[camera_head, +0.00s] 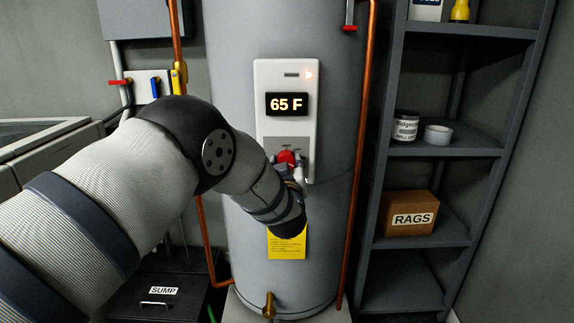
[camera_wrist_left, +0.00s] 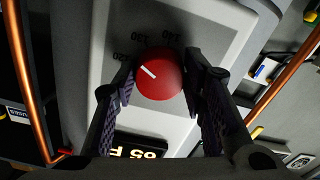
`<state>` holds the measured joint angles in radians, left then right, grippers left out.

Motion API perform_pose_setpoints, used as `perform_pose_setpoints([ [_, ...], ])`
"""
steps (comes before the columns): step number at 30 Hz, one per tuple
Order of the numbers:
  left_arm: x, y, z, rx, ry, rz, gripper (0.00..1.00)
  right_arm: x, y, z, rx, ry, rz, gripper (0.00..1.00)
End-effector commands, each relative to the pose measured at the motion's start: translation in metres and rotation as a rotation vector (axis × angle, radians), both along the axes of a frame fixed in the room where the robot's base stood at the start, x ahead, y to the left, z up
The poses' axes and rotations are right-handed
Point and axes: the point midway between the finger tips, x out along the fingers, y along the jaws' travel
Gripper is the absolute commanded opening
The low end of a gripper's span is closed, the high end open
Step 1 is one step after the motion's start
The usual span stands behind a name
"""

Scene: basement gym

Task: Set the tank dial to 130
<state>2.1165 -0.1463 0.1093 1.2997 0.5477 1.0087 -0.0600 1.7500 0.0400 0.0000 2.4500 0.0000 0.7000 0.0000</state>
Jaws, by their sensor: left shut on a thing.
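The tank dial is a red round knob (camera_wrist_left: 160,74) with a white pointer line, set in a pale control panel (camera_head: 287,80) on the grey water tank (camera_head: 232,60). The panel's display (camera_head: 287,104) reads 65 F. In the left wrist view the panel appears upside down, and the scale numbers around the knob are partly hidden. My left gripper (camera_wrist_left: 158,80) has a finger on each side of the knob and is shut on it. In the head view the knob (camera_head: 288,158) shows just beyond my left gripper (camera_head: 293,180). My right gripper is not in view.
A yellow label (camera_head: 287,246) is below the panel on the tank. Copper pipes (camera_head: 357,150) run along the tank's sides. A grey shelf (camera_head: 432,152) at right holds a RAGS box (camera_head: 410,213) and cans. A SUMP box (camera_head: 158,295) is at lower left.

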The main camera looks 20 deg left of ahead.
Motion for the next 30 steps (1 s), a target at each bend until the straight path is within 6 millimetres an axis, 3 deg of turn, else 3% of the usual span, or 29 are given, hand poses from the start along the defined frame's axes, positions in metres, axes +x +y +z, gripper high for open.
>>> perform_pose_setpoints([
  [13, 0.0002, 0.0012, 0.0022, 0.243, 0.065, 0.002, 0.11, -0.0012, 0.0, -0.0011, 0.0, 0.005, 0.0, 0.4],
  [30, 0.0002, 0.0008, 0.0029, 0.294, 0.08, 0.001, 0.11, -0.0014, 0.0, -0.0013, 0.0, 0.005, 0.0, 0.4],
])
